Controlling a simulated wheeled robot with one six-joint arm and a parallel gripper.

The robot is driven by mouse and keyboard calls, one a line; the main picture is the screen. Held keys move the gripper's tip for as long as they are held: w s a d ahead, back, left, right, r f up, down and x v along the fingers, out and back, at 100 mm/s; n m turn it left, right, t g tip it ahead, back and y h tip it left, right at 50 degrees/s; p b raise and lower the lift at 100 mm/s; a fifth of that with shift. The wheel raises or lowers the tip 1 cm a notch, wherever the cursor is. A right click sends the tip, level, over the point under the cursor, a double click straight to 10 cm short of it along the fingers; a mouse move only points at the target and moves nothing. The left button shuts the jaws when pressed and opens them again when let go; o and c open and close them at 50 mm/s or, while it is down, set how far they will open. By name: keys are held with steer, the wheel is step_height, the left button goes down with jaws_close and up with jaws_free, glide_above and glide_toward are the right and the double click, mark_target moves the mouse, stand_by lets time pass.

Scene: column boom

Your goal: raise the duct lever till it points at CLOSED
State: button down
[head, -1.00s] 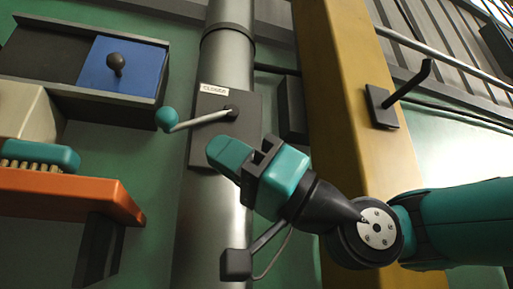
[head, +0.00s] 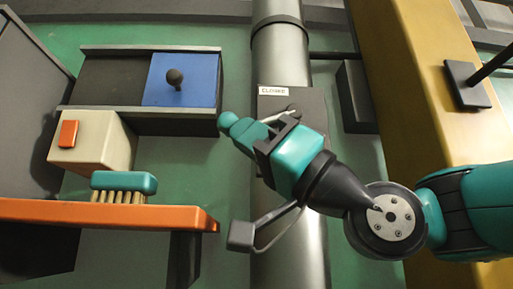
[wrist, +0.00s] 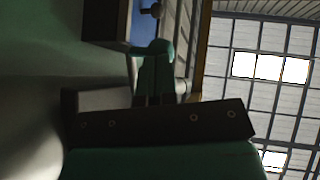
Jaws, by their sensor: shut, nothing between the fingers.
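A white CLOSED label (head: 273,91) sits on the plate above the pivot.
The plate is on a grey vertical duct (head: 280,50). Left are a shelf box with a blue panel (head: 180,92) and black knob, a beige box (head: 98,142) with an orange button, and a teal brush (head: 123,183) on an orange shelf (head: 100,213). A yellow column (head: 420,80) stands right.

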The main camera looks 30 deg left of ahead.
steer(key=shift+s+a+r, duration=0.25)
steer(key=shift+a+r, duration=0.1)
steer(key=shift+r, duration=0.2)
steer(key=shift+s+a+r, duration=0.2)
steer(key=shift+a+r, duration=0.1)
steer(key=shift+r, duration=0.25)
steer(key=shift+f, duration=0.15)
